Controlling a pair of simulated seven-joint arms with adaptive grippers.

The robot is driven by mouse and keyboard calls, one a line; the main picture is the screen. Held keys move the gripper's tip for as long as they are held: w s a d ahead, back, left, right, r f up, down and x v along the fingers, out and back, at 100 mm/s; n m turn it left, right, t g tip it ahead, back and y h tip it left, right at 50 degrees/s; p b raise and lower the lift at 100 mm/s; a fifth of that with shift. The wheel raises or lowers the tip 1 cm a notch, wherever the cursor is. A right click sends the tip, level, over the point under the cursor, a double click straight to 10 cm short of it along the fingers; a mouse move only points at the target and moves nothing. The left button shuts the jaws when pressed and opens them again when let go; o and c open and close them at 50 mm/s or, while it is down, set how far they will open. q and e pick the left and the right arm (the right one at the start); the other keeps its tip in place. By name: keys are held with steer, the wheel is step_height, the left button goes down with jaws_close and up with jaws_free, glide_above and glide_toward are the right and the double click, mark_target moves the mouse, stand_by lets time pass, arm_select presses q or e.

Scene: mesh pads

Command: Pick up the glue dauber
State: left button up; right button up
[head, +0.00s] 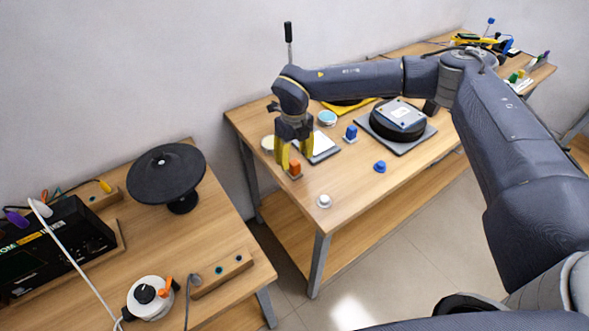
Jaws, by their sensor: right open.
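My right gripper (295,156) points down over the left part of the right-hand table, its yellow fingers apart. A small orange-topped object (295,168) stands at its fingertips; I cannot tell whether the fingers touch it. I cannot tell for sure which object is the glue dauber. A small blue-topped object (351,132), a small blue piece (380,167) and a small white piece (323,201) stand apart on the same table. A thin rod with a black handle (288,31) rises behind my right wrist, its lower end hidden. My left gripper is not in view.
On the right-hand table (350,188), a grey pad (322,152) lies beside the gripper and a black round device (398,118) sits on a grey mat. A light-blue round tin (327,118) is behind. The left table holds a black disc stand (165,172) and a white pot (150,298).

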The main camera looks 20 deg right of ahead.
mark_target(295, 162)
steer(key=shift+f, duration=2.45)
steer(key=shift+c, duration=0.5)
jaws_close()
